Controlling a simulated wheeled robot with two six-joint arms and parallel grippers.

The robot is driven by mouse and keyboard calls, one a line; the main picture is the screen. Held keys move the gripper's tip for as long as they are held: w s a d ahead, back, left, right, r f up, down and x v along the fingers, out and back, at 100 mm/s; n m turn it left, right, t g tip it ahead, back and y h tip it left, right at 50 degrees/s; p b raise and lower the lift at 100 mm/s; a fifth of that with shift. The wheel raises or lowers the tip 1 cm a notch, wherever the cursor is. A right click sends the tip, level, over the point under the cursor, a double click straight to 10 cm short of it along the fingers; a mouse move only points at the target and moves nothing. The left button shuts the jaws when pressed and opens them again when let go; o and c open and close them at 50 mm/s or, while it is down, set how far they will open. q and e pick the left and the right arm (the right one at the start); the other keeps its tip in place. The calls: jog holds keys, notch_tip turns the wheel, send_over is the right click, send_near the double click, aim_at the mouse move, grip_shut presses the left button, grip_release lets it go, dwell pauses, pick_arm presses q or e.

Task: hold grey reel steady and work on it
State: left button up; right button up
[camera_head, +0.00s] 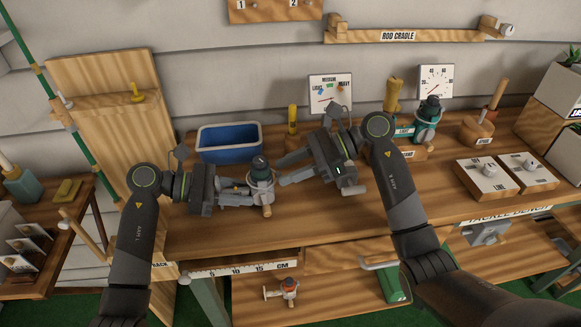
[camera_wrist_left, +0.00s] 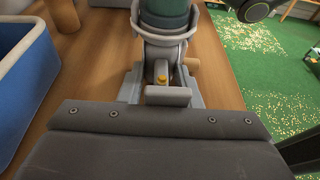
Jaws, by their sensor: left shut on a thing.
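The grey reel (camera_head: 262,176) is above the bench, with a dark knob on top and a wooden handle knob low on its right side. My left gripper (camera_head: 243,194) is shut on its lower part and holds it upright. In the left wrist view the reel (camera_wrist_left: 165,45) shows a grey frame and a dark green spool, with its foot between my fingers. The reel's far side is hidden. My right gripper (camera_head: 284,170) is just right of the reel, its fingers apart and empty, pointing at it.
A blue bin (camera_head: 229,154) stands behind the reel. Another small reel (camera_head: 288,287) is on the lower shelf. The bench's front middle is clear.

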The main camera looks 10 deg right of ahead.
grip_shut()
jog(key=shift+d+f+y, duration=0.1)
jog(key=shift+f+y, duration=0.35)
jog(key=shift+y, duration=0.45)
grip_release()
jog(key=shift+d, duration=0.1)
jog(key=v, duration=1.1)
jog(key=shift+w+d+r, duration=0.1)
jog(key=shift+d+r, duration=0.05)
jog(key=shift+d, duration=0.2)
